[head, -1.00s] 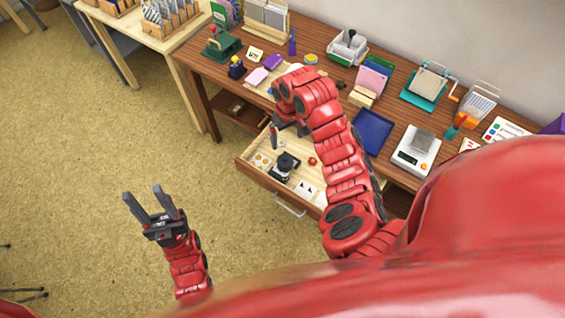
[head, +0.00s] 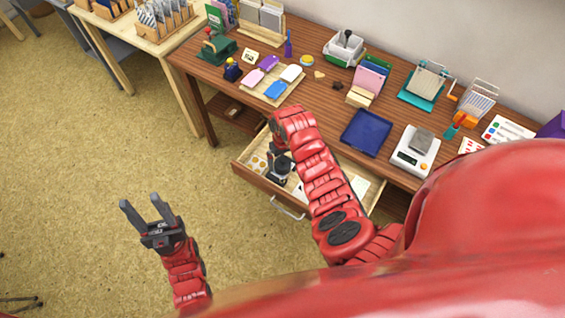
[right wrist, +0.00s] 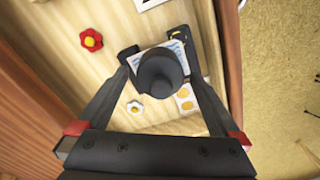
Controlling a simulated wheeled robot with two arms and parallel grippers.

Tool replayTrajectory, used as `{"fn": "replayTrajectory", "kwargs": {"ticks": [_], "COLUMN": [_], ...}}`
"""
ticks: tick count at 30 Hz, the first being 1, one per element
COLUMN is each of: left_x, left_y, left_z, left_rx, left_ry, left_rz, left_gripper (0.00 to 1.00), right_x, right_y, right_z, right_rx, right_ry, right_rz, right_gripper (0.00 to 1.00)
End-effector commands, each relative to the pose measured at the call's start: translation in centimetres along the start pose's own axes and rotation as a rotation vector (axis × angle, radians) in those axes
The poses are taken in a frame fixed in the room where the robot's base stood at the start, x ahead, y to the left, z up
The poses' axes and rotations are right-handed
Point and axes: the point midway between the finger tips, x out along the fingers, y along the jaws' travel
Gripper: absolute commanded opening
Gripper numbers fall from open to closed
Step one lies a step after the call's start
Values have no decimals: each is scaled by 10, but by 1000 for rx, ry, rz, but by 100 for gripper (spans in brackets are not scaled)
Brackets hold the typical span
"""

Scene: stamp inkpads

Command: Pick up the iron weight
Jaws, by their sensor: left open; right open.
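The iron weight (head: 284,165) is a dark, knobbed, round piece in the open drawer (head: 262,179). In the right wrist view the weight (right wrist: 160,78) shows from above, between the two fingers. My right gripper (right wrist: 157,48) is open, pointing down over the drawer with a finger on each side of the weight; I cannot tell whether they touch it. In the head view the right arm partly hides the gripper and drawer. My left gripper (head: 148,208) is open and empty, above the floor at the left.
The drawer also holds a red flower (right wrist: 91,40), a white flower (right wrist: 135,107), yellow discs (right wrist: 185,98) and a printed card. On the desk above are a blue tray (head: 366,133), a scale (head: 415,151) bearing a grey block, and a board with coloured pads (head: 263,94).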

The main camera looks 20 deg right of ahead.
Motion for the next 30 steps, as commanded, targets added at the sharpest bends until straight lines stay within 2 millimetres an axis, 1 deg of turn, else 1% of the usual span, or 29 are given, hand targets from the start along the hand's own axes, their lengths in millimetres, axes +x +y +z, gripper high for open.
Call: {"fn": "replayTrajectory", "kwargs": {"ticks": [6,14,15,17,21,29,30], "left_x": [4,4,4,4,4,4,4], "left_y": [0,0,0,0,0,0,0], "left_z": [-1,-1,-1,-1,-1,-1,-1], "left_rx": [0,0,0,0,0,0,0], "left_ry": [-1,0,0,0,-1,0,-1], "left_rz": [0,0,0,0,0,0,0], "left_gripper": [50,50,50,50,50,50,50], "right_x": [16,18,18,18,18,17,17], "right_y": [0,0,0,0,0,0,0], "right_z": [1,0,0,0,0,0,0], "right_rx": [0,-1,0,0,0,0,0], "right_ry": [-2,0,0,0,0,0,0], "right_rz": [1,2,2,1,1,1,1], "right_gripper": [100,100,98,87,62,15,8]}}
